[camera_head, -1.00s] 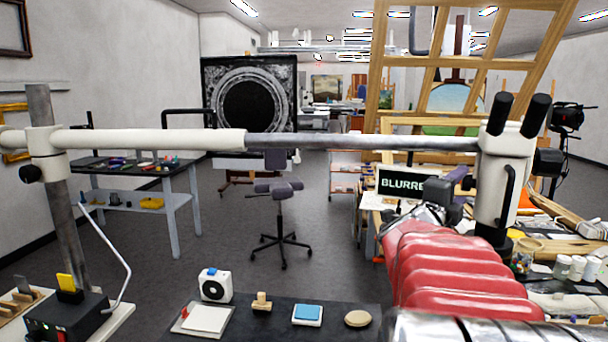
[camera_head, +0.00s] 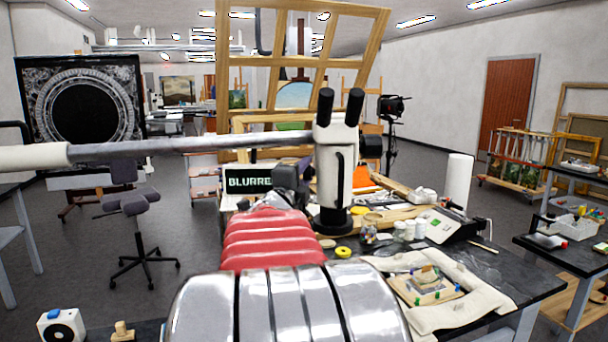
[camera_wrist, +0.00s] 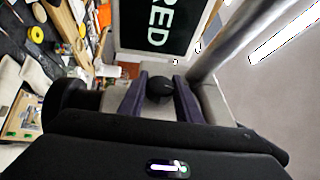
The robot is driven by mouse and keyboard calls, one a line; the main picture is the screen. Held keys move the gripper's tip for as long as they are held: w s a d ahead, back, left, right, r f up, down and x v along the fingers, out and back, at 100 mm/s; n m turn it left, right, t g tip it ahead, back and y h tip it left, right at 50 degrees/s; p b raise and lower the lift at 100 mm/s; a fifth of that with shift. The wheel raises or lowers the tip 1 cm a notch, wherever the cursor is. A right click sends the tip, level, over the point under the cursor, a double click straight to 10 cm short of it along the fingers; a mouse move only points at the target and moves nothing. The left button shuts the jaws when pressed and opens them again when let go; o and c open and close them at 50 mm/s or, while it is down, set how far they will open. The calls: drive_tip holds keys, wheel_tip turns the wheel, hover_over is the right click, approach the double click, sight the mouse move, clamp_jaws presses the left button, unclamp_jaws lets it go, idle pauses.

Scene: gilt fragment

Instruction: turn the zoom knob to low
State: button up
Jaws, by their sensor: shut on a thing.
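The microscope (camera_head: 334,175) is a white upright body with two black eyepieces, hung on a grey horizontal boom. My gripper (camera_wrist: 161,92) is at its left side in the head view, where my red-sleeved arm hides part of the contact. In the wrist view the two dark purple fingers stand on either side of a small round black knob (camera_wrist: 159,88), shut on it. This looks like the zoom knob; no marking or pointer is readable on it. A screen (camera_head: 250,180) behind the gripper shows "BLURRE", its end hidden; the wrist view shows "RED".
The boom (camera_head: 190,143) crosses at microscope height, close to my arm. The worktable (camera_head: 530,285) holds jars (camera_head: 400,231), a yellow tape roll (camera_head: 343,252) and a padded frame (camera_head: 440,290). A stool (camera_head: 137,220) stands at left on open floor.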

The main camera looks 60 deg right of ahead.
drive_tip(key=shift+f, duration=0.1)
drive_tip(key=c, duration=0.4)
drive_tip(key=shift+c, duration=0.2)
drive_tip(key=shift+s+f+n+g+y, duration=0.1)
drive_tip(key=shift+n+g+y, duration=0.2)
drive_tip(key=shift+y, duration=0.55)
drive_tip(key=shift+s+f+n+g+y, duration=0.1)
drive_tip(key=shift+n+y, duration=0.3)
drive_tip(key=shift+y, duration=0.45)
drive_tip(key=shift+w+y, duration=0.1)
drive_tip(key=shift+y, duration=0.3)
drive_tip(key=o, duration=0.8)
drive_tip(key=shift+o, duration=1.3)
drive_tip(key=shift+r, duration=0.15)
drive_tip(key=v, duration=1.3)
drive_tip(key=shift+a, duration=0.4)
